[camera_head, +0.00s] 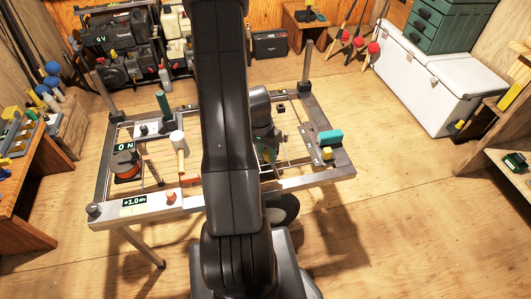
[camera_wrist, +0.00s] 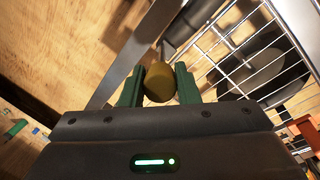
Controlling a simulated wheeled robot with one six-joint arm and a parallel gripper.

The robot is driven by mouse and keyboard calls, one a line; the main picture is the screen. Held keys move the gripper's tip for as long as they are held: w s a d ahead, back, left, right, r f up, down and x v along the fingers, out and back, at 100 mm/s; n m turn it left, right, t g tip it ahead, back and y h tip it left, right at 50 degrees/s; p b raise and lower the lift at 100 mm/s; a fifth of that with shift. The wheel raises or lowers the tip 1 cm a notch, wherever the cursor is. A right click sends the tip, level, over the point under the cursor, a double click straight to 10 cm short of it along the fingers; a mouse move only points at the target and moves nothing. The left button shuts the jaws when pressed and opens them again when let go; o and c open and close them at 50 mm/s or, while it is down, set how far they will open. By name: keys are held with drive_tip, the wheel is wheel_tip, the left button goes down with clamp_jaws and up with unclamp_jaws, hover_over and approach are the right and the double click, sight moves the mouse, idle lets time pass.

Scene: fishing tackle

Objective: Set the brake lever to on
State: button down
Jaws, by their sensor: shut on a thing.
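My gripper (camera_wrist: 160,88) has its two green fingers on either side of an olive-yellow rounded knob (camera_wrist: 159,82) and is shut on it. The knob's stem and base are hidden, so I cannot tell whether it belongs to the brake lever. In the head view my gripper (camera_head: 267,152) is low over the middle of the metal frame (camera_head: 315,176), partly behind my arm. A small panel reading "ON" (camera_head: 124,147) stands at the frame's left side, by an orange and dark spool.
A white chest (camera_head: 430,85) stands at right. A workbench (camera_head: 25,180) is at left. The floor at lower right is clear.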

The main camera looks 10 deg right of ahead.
drive_tip(key=shift+d+r+p, duration=0.3)
drive_tip(key=shift+d+p, duration=0.05)
drive_tip(key=shift+d, duration=0.05)
drive_tip(key=d+y+p, duration=0.1)
drive_tip(key=d+y, duration=0.5)
drive_tip(key=d, duration=0.4)
drive_tip(key=shift+w+d+f+n+y, duration=0.25)
drive_tip(key=shift+d+f+n+y, duration=0.05)
drive_tip(key=shift+d+f, duration=0.1)
drive_tip(key=c, duration=1.1)
unclamp_jaws()
drive_tip(key=shift+d, duration=0.15)
drive_tip(key=shift+r, duration=0.1)
drive_tip(key=v, duration=1.3)
drive_tip(key=shift+w+d+r, duration=0.15)
drive_tip(key=shift+r, duration=0.1)
drive_tip(key=shift+f, duration=0.1)
